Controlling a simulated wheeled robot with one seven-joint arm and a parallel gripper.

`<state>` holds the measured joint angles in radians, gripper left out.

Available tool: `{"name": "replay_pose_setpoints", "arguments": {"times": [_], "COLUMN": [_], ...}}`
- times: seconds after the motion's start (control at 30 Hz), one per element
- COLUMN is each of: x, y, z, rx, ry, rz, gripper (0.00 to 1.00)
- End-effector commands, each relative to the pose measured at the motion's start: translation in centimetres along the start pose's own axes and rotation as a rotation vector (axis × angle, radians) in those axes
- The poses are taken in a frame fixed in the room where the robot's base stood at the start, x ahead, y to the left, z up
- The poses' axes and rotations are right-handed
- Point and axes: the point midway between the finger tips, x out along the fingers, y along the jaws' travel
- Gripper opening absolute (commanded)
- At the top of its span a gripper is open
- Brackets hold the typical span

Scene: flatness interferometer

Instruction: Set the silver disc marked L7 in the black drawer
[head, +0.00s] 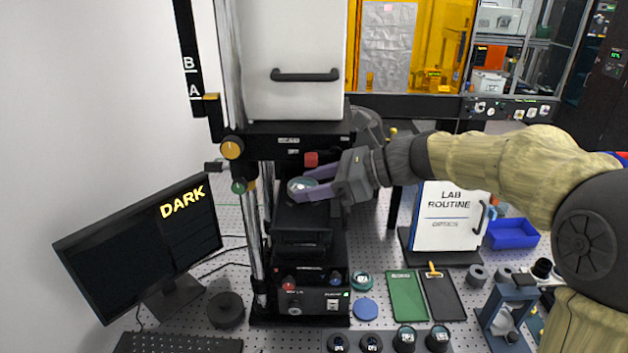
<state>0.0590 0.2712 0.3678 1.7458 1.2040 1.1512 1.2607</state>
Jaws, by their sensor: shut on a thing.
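My gripper (308,187) reaches in from the right with its purple fingers shut on a small round silver disc (298,184). The disc's mark is too small to read. The disc is just above the rear of the black drawer (300,218), inside the tall instrument and below its red knob. I cannot tell whether the disc touches the drawer's surface. The fingers hide part of the disc and of the drawer.
A monitor reading DARK (140,245) is at left. Green (407,296) and black (444,295) mats, a blue disc (365,309) and several dark cylinders lie at front right.

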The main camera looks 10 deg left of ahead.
Motion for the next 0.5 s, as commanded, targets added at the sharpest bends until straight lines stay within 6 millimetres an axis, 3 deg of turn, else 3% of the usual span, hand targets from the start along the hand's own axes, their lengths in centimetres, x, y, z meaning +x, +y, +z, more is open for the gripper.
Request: {"name": "replay_pose_setpoints", "arguments": {"times": [0.5], "x": [0.4], "y": [0.0], "z": [-0.9], "rx": [0.0], "ry": [0.0], "rz": [0.0], "gripper": [0.25]}}
